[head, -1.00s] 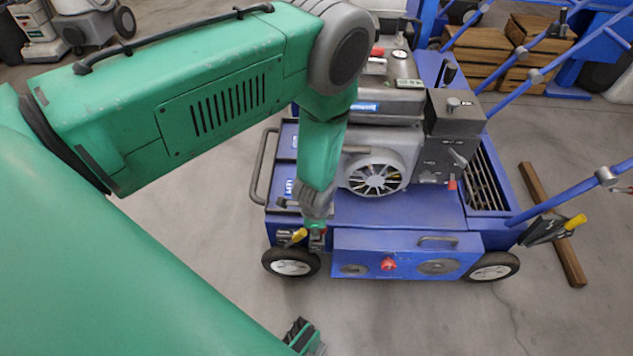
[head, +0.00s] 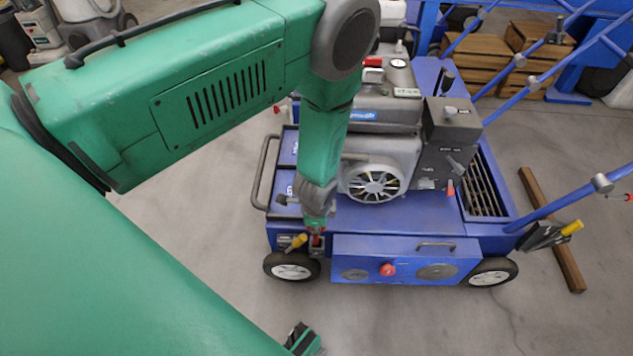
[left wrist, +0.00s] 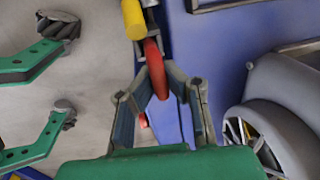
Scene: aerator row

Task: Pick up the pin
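A red piece, apparently the pin (left wrist: 155,65), shows in the left wrist view, hanging from a small metal part beside a yellow handle (left wrist: 134,18). My left gripper (left wrist: 157,72) is around it: one finger lies on each side, with the fingers apart. In the head view my left gripper (head: 317,234) points down at the front left corner of the blue machine (head: 350,212), and the red piece is mostly hidden by it. My right gripper (head: 303,339) is low in the head view, over the floor. Its fingers stand wide apart and empty in the left wrist view (left wrist: 64,66).
The engine's round fan cover (head: 375,183) is right of my left gripper. A drawer-like front panel (head: 407,259) with a red knob (head: 388,269) lies at the machine's front. A wooden beam (head: 553,231) lies on the floor at right. The floor in front is clear.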

